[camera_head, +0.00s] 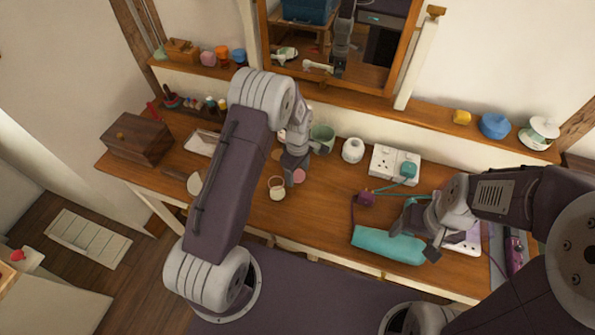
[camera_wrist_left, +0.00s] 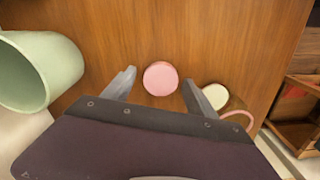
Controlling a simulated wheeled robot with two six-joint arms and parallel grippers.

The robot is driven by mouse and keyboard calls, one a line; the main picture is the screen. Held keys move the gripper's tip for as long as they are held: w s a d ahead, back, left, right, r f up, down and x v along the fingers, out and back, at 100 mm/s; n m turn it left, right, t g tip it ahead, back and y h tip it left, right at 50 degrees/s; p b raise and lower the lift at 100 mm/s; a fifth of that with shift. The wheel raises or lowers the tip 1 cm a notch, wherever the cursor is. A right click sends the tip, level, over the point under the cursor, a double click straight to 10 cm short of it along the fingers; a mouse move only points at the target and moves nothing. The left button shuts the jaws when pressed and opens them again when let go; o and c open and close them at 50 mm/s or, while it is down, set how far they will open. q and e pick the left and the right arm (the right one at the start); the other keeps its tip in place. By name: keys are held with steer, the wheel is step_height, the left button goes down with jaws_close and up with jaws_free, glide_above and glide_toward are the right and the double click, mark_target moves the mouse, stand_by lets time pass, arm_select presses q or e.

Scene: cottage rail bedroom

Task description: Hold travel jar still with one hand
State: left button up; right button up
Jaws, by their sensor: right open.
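A small round pink object, which looks like the travel jar (camera_wrist_left: 160,78), is on the wooden table. It is seen from above in the left wrist view and partly shows in the head view (camera_head: 299,176). My left gripper (camera_head: 291,180) is above it, pointing down. Its fingers (camera_wrist_left: 158,88) are spread, with the pink top showing between them and a gap on each side. Nothing is held. My right gripper (camera_head: 422,240) is open over the right part of the table, beside a teal pouch (camera_head: 387,245).
A pale green cup (camera_head: 322,137) and a white jar (camera_head: 353,150) stand behind my left gripper. A wooden box (camera_head: 137,139) is at left; a socket block (camera_head: 394,165) with cables is at right.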

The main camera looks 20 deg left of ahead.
mark_target(298, 174)
arm_select(q)
steer(key=shift+r, duration=0.1)
step_height(298, 174, up, 12)
steer(key=s+a+r+m+t, duration=0.1)
steer(key=s+r+m, duration=0.1)
steer(key=s+m, duration=1.2)
steer(key=s, duration=0.4)
steer(key=shift+a+r+p, duration=0.15)
steer(key=shift+a+p, duration=0.05)
steer(key=shift+p, duration=0.1)
